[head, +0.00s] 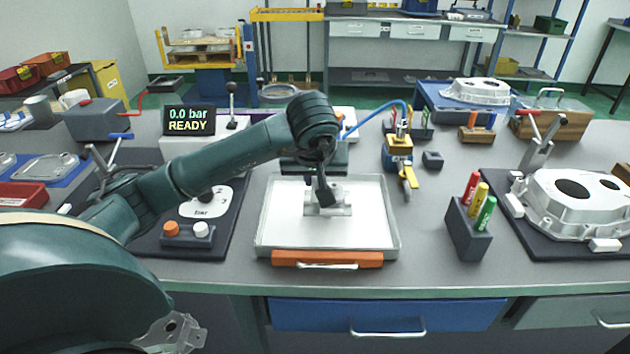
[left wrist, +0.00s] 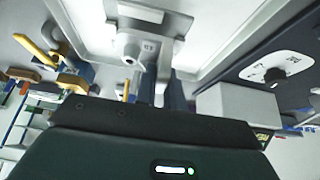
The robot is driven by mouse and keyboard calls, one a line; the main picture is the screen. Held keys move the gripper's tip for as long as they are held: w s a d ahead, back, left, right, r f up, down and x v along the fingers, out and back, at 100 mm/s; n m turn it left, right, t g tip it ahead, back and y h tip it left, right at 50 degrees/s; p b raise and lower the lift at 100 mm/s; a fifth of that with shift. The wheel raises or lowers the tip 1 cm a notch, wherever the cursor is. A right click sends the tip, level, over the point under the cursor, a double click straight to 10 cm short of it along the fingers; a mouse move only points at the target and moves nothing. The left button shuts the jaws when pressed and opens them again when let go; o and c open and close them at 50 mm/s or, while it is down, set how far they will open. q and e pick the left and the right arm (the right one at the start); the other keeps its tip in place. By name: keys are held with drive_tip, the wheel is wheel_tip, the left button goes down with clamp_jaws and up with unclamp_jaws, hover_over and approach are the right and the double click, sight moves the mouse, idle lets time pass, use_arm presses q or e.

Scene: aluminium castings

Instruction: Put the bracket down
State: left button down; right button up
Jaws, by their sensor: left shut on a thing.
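The bracket (head: 342,210) is a small pale grey metal part within the white tray (head: 268,232) in the middle of the bench. My left gripper (head: 324,198) points down over the tray and is shut on the bracket. The dark fingers hide part of it. I cannot tell whether the bracket touches the tray floor. In the left wrist view the bracket (left wrist: 131,45) shows at the fingers (left wrist: 160,92), with the pale tray around it. My right gripper is out of view.
An orange bar with a handle (head: 327,259) lies along the tray's front. A marker holder (head: 468,228) and a large casting (head: 580,205) stand to the right. A dark panel with orange and white buttons (head: 187,238) is to the left. A yellow-and-blue tool (head: 398,155) stands behind right.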

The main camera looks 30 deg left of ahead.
use_arm(q)
drive_tip(key=shift+f, duration=0.75)
drive_tip(key=shift+f, duration=0.2)
drive_tip(key=c, duration=1.5)
unclamp_jaws()
drive_tip(key=shift+r, duration=0.1)
